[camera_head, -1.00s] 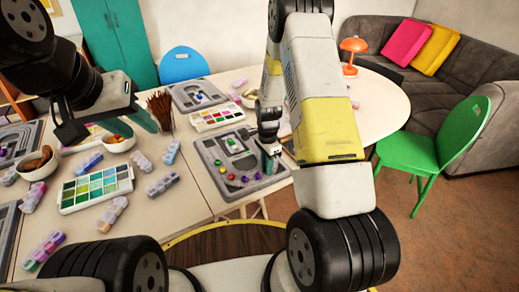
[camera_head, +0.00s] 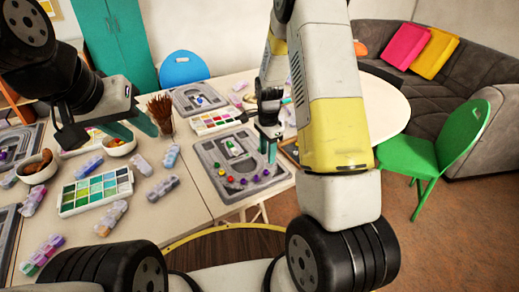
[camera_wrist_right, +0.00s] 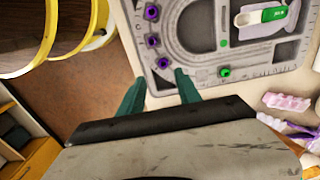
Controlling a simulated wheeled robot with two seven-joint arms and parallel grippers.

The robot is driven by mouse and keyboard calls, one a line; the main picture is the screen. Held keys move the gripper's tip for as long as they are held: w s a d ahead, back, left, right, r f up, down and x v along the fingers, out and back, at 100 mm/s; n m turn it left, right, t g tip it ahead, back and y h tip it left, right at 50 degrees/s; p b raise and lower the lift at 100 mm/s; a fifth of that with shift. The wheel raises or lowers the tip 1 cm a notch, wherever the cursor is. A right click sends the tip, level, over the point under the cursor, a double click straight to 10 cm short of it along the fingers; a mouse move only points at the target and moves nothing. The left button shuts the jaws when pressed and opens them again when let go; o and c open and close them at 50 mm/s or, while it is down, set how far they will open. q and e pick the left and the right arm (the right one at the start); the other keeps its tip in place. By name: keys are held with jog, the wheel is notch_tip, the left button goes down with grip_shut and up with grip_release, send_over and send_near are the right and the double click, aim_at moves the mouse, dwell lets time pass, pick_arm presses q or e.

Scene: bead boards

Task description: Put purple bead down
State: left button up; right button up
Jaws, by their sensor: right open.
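A purple bead (camera_wrist_right: 162,62) lies in the curved groove of the grey bead board (camera_wrist_right: 205,72) in the right wrist view. Two more purple beads, one (camera_wrist_right: 152,41) and another (camera_wrist_right: 152,12), lie along the same groove. In the head view purple beads (camera_head: 257,177) show along the near right side of the board (camera_head: 212,152). My right gripper (camera_wrist_right: 158,82) is open and empty, its fingertips near the closest purple bead. In the head view the right gripper (camera_head: 267,160) hangs over the board's right part. My left gripper (camera_head: 108,132) is open and empty above the table at left.
A green bead (camera_wrist_right: 225,72) and a green-and-white item (camera_wrist_right: 262,16) are on the board. A paint palette (camera_head: 97,190), bead boxes (camera_head: 162,187) and bowls (camera_head: 38,167) crowd the left table. A brush cup (camera_head: 161,115) stands behind. The green chair (camera_head: 440,145) is right.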

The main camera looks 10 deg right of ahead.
jog(key=s+a+r+n+t+y, duration=0.1)
jog(key=s+r+n, duration=0.25)
jog(key=r, duration=0.65)
jog(key=s+r+n+t, duration=0.2)
jog(key=s+r, duration=0.2)
jog(key=r, duration=0.7)
jog(key=s+r+n+t, duration=0.1)
jog(key=s+r+n, duration=0.3)
jog(key=s, duration=0.4)
jog(key=s+a+r+n+t+y, duration=0.1)
jog(key=s+r+n+t, duration=0.1)
jog(key=s+r+n, duration=0.3)
jog(key=s, duration=0.3)
jog(key=shift+s, duration=0.4)
